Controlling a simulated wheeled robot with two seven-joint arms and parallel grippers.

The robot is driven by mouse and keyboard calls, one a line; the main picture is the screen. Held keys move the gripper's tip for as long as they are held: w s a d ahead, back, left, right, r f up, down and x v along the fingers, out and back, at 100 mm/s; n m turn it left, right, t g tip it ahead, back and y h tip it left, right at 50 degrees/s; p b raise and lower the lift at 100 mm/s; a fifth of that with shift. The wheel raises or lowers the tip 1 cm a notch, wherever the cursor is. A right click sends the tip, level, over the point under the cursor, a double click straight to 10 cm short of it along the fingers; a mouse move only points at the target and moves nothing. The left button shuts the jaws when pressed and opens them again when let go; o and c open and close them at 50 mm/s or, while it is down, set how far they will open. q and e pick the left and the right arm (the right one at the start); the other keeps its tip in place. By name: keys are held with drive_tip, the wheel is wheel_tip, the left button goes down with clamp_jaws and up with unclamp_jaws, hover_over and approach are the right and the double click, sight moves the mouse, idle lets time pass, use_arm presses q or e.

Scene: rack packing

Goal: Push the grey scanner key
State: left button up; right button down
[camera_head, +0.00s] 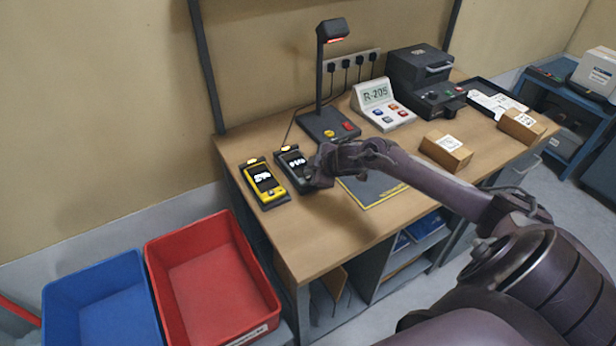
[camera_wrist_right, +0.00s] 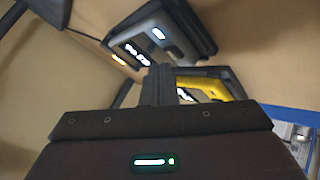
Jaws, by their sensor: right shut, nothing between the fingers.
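The grey scanner (camera_head: 287,159) lies in a dark cradle on the bench, its lit screen showing. Its lower end, with the key, is hidden by my right gripper (camera_head: 318,176). The gripper is shut and empty, at the scanner's near right end; I cannot tell whether it touches. In the right wrist view the grey scanner (camera_wrist_right: 135,44) is beyond the shut fingers (camera_wrist_right: 158,84). The yellow scanner (camera_head: 277,191) lies just left of the grey one, and also shows in the right wrist view (camera_wrist_right: 237,86). My left gripper is not in view.
A lamp-like stand (camera_head: 320,128) with red and yellow buttons is behind the scanners. A display unit (camera_head: 371,96), a black printer (camera_head: 420,80) and two cardboard boxes (camera_head: 446,152) are to the right. Red (camera_head: 205,270) and blue bins (camera_head: 95,300) stand below left.

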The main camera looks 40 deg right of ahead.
drive_tip(key=shift+f, duration=0.1)
idle(0.3)
drive_tip(key=shift+f, duration=0.45)
idle(0.3)
drive_tip(key=shift+r+p, duration=0.4)
drive_tip(key=shift+r, duration=0.15)
wheel_tip(320, 180, up, 6)
drive_tip(key=p, duration=0.5)
drive_tip(key=shift+p, duration=0.4)
